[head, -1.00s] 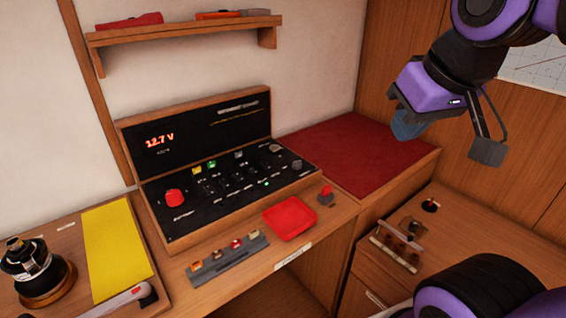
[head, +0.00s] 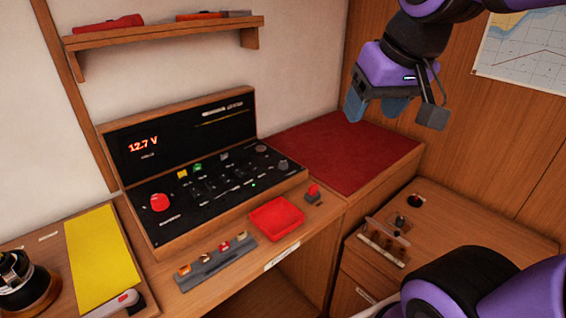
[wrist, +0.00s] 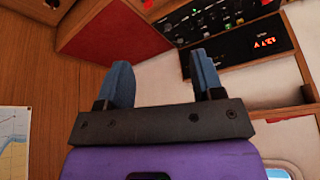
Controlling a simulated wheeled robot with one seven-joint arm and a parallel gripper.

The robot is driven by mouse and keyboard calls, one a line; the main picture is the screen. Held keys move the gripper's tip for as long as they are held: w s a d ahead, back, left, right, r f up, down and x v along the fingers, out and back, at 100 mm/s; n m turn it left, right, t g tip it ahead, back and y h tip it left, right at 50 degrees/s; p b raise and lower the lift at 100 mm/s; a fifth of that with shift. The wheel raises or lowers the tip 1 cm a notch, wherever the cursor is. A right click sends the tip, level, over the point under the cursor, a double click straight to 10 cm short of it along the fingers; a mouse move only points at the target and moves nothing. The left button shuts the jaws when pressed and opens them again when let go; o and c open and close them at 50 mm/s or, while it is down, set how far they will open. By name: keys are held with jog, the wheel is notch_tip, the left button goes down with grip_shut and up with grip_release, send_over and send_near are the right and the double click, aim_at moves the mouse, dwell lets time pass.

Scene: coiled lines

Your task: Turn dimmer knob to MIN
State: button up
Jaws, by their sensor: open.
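The black control panel (head: 215,185) in its wooden case stands on the desk, with a lit 12.7 V readout on its upright back. Two grey round knobs, an upper one (head: 261,148) and a lower one (head: 283,165), sit at its right end. I cannot read which is the dimmer or where either points. My gripper (head: 375,108) is open and empty, high above the red cushion, right of the panel and well apart from it. In the wrist view its two blue fingers (wrist: 163,80) are spread, with part of the panel (wrist: 215,25) upside down beyond them.
A large red knob (head: 160,202) is at the panel's left. A red tray (head: 277,217), a grey block with small plugs (head: 217,258) and a red-topped switch (head: 313,192) lie in front. A shelf (head: 165,42) hangs above. The red cushion (head: 340,150) is bare.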

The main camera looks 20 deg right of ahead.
jog(key=w+m+g, duration=0.1)
jog(key=w+m, duration=0.3)
jog(key=w, duration=0.9)
jog(key=m+g, duration=0.4)
jog(key=m, duration=0.5)
send_over(283, 163)
notch_tip(283, 163, down, 26)
notch_tip(283, 163, down, 11)
jog(key=shift+w+r, duration=0.1)
jog(key=shift+c, duration=0.4)
jog(key=c, duration=0.8)
jog(key=shift+c, duration=0.2)
